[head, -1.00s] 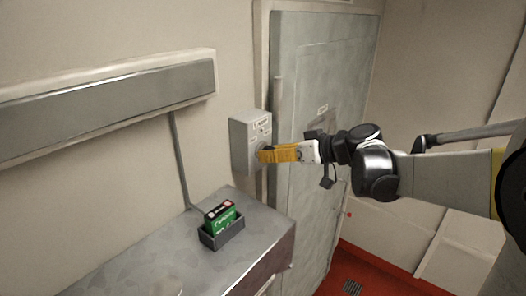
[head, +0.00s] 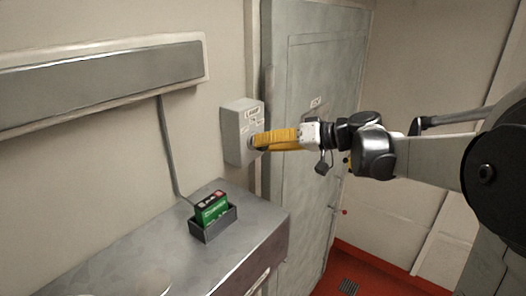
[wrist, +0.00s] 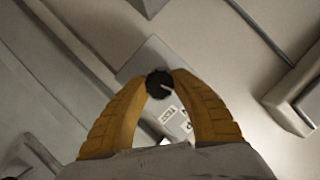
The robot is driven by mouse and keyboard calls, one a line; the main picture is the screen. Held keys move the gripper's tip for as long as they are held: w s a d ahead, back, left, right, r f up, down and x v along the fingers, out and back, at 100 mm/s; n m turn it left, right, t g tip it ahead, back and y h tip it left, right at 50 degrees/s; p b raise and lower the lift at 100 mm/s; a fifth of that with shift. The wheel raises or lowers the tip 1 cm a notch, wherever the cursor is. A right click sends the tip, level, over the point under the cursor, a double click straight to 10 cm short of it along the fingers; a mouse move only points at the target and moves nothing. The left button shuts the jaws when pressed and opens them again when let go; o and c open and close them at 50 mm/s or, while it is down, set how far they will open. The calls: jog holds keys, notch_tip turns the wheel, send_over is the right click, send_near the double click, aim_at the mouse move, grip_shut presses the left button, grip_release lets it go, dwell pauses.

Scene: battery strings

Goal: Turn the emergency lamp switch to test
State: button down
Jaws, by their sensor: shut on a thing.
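The emergency lamp switch is a round black knob (wrist: 159,84) with a pale pointer mark, on the front of a grey wall box (head: 237,151). In the wrist view the box (wrist: 147,60) shows small white labels below the knob; one seems to read TEST. My gripper (head: 254,140) has yellow fingers and reaches the box front from the right. In the wrist view the gripper (wrist: 159,76) has its fingertips shut on the knob, one on each side. The knob is mostly hidden by the fingers in the head view.
A grey door (head: 316,130) stands right of the box. Below is a metal counter (head: 130,262) with a green battery (head: 211,207) in a dark holder (head: 214,228). A long grey panel (head: 90,88) is on the wall at left. The floor (head: 372,268) is red.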

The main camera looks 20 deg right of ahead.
jog(key=m+y+b, duration=0.1)
jog(key=m+b, duration=0.1)
jog(key=m+y+b, duration=0.1)
jog(key=b, duration=0.1)
jog(key=m+y+b, duration=0.1)
jog(key=m+b, duration=0.1)
jog(key=shift+f+m, duration=0.3)
jog(key=m+y+b, duration=0.1)
jog(key=m+b, duration=0.1)
jog(key=m, duration=0.1)
jog(key=shift+r+m+t+y+b, duration=0.15)
jog(key=shift+m+t+y+b, duration=0.3)
jog(key=shift+m+b, duration=0.55)
jog(key=c, duration=1)
grip_release()
jog(key=shift+d, duration=0.1)
jog(key=v, duration=1.1)
jog(key=shift+s+d, duration=0.25)
jog(key=shift+d, duration=0.05)
